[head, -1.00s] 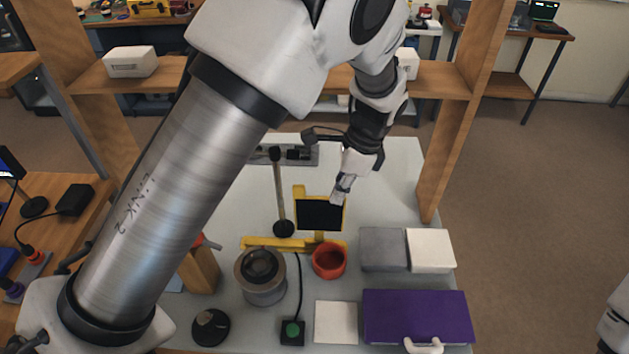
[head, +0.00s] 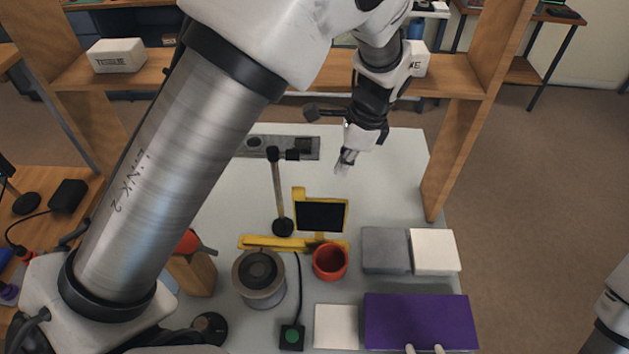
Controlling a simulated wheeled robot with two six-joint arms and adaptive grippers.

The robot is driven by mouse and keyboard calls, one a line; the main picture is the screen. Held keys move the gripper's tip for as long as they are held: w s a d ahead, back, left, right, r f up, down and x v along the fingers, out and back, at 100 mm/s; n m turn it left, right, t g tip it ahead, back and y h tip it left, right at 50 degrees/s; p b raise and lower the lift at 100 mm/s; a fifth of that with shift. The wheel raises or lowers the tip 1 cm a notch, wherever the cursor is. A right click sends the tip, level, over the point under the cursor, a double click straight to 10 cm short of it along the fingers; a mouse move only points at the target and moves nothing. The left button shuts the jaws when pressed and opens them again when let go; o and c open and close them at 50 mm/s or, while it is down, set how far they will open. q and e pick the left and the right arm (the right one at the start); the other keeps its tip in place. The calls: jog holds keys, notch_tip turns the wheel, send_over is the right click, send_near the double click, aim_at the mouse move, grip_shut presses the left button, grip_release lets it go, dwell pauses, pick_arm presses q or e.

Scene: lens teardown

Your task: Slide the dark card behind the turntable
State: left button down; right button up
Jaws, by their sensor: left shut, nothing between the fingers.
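The dark card (head: 320,216) stands upright in a yellow frame (head: 298,195) on a yellow base rail (head: 270,242). It is behind and to the right of the round grey turntable (head: 270,294), which carries a dark round piece (head: 259,267). My left gripper (head: 341,168) is shut and empty, above the pale table behind the card's top edge and apart from it. My left arm crosses the left half of the head view and hides part of the table.
A black lamp stand (head: 278,195) rises left of the card. A red cup (head: 330,262), a grey block (head: 384,250), a white block (head: 434,252), a purple box (head: 420,321) and a green button box (head: 292,337) fill the front. The table behind the card is mostly clear.

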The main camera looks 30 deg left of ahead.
pick_arm(q)
jog(key=x, duration=0.2)
jog(key=p+x, duration=0.1)
jog(key=x, duration=0.1)
jog(key=p+x, duration=0.1)
jog(key=x, duration=0.1)
jog(key=shift+s+a+f, duration=0.15)
jog(key=shift+s+f, duration=0.05)
jog(key=shift+s, duration=0.25)
jog(key=shift+s+a+p, duration=0.2)
jog(key=shift+a+p, duration=0.1)
jog(key=shift+a, duration=0.3)
jog(key=shift+s+a+p, duration=0.2)
jog(key=shift+a+p, duration=0.05)
jog(key=shift+a, duration=0.4)
jog(key=shift+s+a+f, duration=0.2)
jog(key=shift+a, duration=0.35)
jog(key=shift+d, duration=0.1)
